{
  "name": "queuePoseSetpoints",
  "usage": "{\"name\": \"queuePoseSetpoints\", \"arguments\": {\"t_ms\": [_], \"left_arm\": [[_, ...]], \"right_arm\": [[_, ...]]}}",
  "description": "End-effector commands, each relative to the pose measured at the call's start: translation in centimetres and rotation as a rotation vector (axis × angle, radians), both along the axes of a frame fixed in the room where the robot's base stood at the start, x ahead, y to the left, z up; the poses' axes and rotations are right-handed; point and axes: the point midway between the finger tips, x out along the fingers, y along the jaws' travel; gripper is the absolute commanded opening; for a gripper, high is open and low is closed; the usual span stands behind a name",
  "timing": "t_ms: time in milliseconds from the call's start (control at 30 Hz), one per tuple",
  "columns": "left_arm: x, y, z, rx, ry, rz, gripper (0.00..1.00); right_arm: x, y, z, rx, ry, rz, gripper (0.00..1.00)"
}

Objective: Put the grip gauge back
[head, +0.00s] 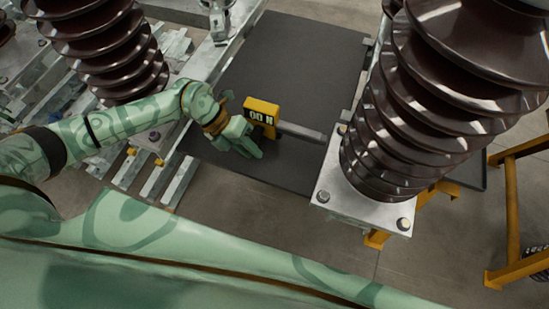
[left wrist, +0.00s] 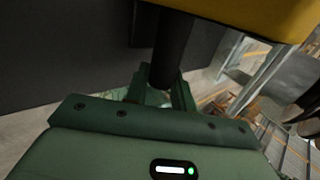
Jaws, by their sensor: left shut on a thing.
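In the left wrist view, a dark round handle of the gauge (left wrist: 174,50) stands between the two green fingers (left wrist: 160,92). The gauge's yellow body (left wrist: 255,14) fills the top right there. My right gripper is not in view.
A grey bar (head: 302,132) runs right from beside the gauge towards a large brown ribbed insulator (head: 375,140) on a bolted metal plate (head: 362,208). Another insulator (head: 110,50) stands at the left over metal rails (head: 172,180). A yellow frame (head: 512,210) stands at the right.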

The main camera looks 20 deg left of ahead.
Motion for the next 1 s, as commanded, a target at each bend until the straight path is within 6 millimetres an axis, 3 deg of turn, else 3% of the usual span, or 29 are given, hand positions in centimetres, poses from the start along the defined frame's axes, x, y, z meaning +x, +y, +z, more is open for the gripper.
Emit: {"name": "queuePoseSetpoints", "arguments": {"t_ms": [33, 267, 467, 567, 1000], "left_arm": [[0.3, -0.9, 0.9, -0.006, -0.013, -0.001, 0.00], [0.3, -2.9, 0.8, -0.002, -0.011, 0.001, 0.00], [0.2, -6.6, 0.8, -0.004, -0.011, -0.002, 0.00], [0.2, -6.4, -0.7, -0.001, -0.006, 0.002, 0.00], [0.2, -6.4, -0.8, -0.001, -0.009, 0.002, 0.00]], "right_arm": [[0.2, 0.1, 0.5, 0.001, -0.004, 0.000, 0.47], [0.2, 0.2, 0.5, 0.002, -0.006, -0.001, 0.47], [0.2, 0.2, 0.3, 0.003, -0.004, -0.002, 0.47], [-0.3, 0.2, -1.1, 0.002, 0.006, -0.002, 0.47], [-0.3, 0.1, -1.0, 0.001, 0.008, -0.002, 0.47]]}}
